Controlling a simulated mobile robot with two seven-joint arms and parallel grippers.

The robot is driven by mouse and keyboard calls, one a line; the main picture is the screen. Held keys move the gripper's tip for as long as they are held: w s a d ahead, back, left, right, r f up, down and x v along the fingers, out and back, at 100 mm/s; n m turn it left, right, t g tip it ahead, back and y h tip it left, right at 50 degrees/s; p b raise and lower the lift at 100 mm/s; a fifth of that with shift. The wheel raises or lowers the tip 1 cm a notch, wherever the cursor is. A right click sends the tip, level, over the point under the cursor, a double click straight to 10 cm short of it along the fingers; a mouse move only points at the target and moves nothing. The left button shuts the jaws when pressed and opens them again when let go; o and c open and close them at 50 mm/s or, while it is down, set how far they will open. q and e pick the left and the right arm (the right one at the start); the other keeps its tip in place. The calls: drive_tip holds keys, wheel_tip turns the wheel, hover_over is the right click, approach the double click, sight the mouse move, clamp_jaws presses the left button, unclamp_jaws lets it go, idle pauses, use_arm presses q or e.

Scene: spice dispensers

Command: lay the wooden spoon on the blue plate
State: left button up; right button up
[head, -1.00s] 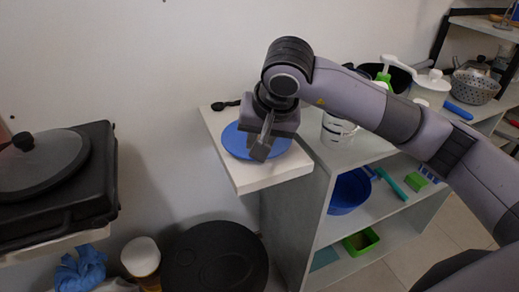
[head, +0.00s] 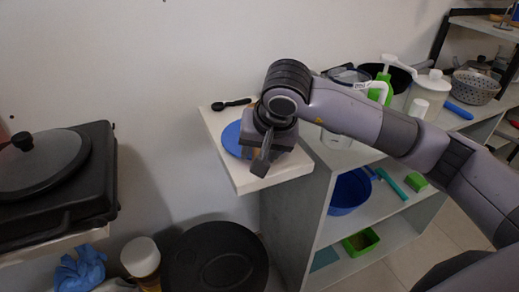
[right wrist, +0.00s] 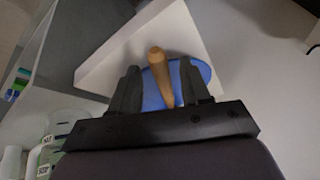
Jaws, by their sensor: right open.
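The blue plate (head: 231,139) lies on the white shelf, partly covered by my right gripper (head: 262,162) in the head view. In the right wrist view the plate (right wrist: 203,71) lies beyond the fingers. The wooden spoon's handle (right wrist: 160,75) shows there between the two fingers of my right gripper (right wrist: 160,68), over the plate. The fingers stand apart with gaps on both sides of the handle. The spoon's other end is hidden behind the gripper body, and I cannot tell whether the spoon touches the plate. My left gripper is not in view.
A black spoon (head: 231,104) lies at the back of the white shelf (head: 240,183). A black lidded pan (head: 60,185) stands at left.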

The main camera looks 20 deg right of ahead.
drive_tip(key=v, duration=1.2)
